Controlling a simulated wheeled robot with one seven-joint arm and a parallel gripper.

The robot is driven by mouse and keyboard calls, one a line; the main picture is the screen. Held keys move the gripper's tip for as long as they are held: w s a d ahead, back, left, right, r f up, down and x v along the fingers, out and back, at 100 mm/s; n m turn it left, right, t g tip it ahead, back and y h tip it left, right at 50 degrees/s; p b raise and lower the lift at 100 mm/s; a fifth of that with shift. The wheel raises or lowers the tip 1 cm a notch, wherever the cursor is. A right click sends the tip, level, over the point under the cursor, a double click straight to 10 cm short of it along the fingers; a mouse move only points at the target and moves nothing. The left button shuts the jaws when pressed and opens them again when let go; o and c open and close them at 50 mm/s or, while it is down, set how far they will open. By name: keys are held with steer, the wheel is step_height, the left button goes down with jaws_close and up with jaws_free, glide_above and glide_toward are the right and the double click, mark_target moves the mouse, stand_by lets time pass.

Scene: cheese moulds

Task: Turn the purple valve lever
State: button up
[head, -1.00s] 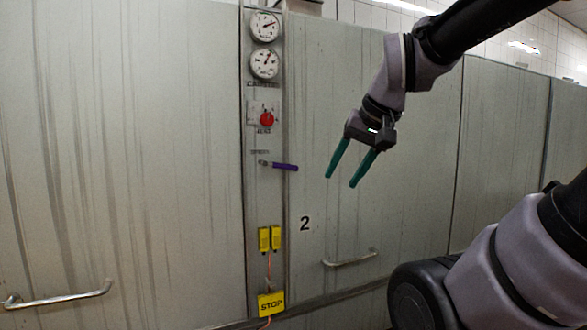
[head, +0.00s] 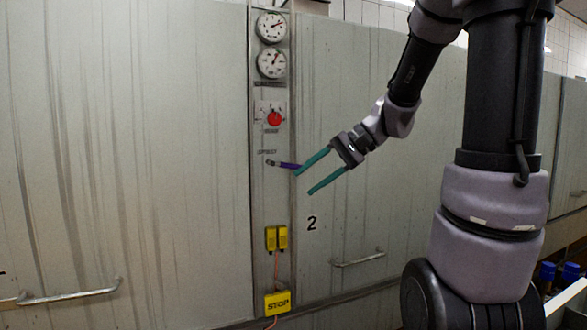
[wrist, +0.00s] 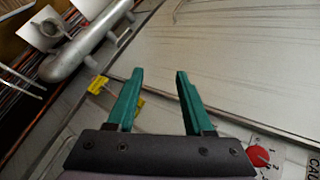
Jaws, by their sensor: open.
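The purple valve lever (head: 287,165) sticks out to the right from a small metal stem on the narrow control panel (head: 262,203), sloping slightly down. My gripper (head: 304,182) is open and empty, its two teal fingers pointing left and down. In the head view the upper fingertip overlaps the lever's right end; I cannot tell whether they touch. The wrist view shows the open fingers (wrist: 159,72) with nothing between them. I cannot make out the lever there.
Above the lever are a red knob (head: 274,119) and two gauges (head: 271,63). Metal handles (head: 358,259) jut from the grey doors. The wrist view shows a metal pipe (wrist: 85,47) at upper left.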

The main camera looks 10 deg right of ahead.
steer(key=w+d+m+t+y, duration=0.2)
steer(key=w+d+t+y, duration=0.15)
steer(key=w, duration=0.55)
steer(key=m+t+y, duration=0.1)
steer(key=m+t, duration=0.2)
steer(key=t, duration=0.1)
glide_toward(298, 167)
steer(key=x, duration=1.1)
steer(key=shift+w+a, duration=0.1)
steer(key=shift+a, duration=0.1)
jaws_close()
